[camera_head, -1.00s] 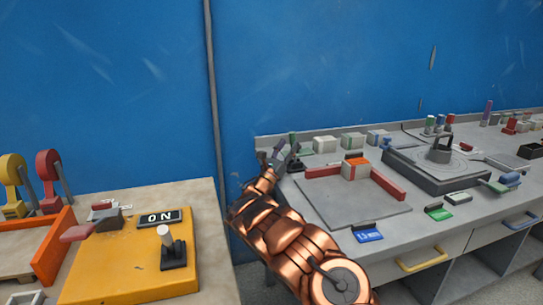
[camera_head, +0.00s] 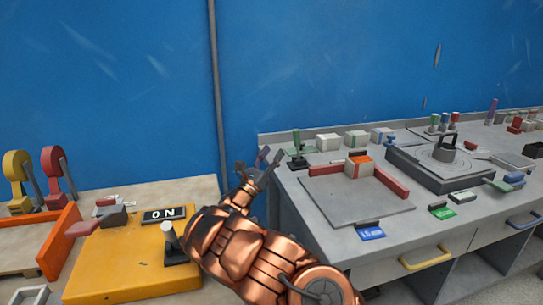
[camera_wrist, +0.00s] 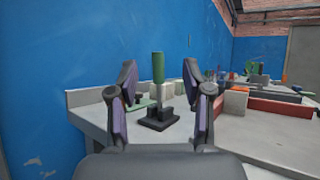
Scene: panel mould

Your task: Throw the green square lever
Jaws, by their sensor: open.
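The green lever (camera_head: 297,142) stands upright at the back left corner of the grey bench. In the wrist view its green handle (camera_wrist: 158,68) rises from a black base (camera_wrist: 157,119). Whether the handle is square is too small to tell. My gripper (camera_head: 257,168) is open and empty, left of the lever in the head view and apart from it. In the wrist view the lever appears between the two fingers of my gripper (camera_wrist: 159,82), farther away beyond them.
White and coloured blocks (camera_head: 328,142) line the bench's back edge beside the lever. A red-edged panel (camera_head: 391,183) lies in front. A yellow board (camera_head: 120,270) with an ON sign (camera_head: 164,215) and another lever is at left. The blue wall (camera_head: 330,60) stands close behind.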

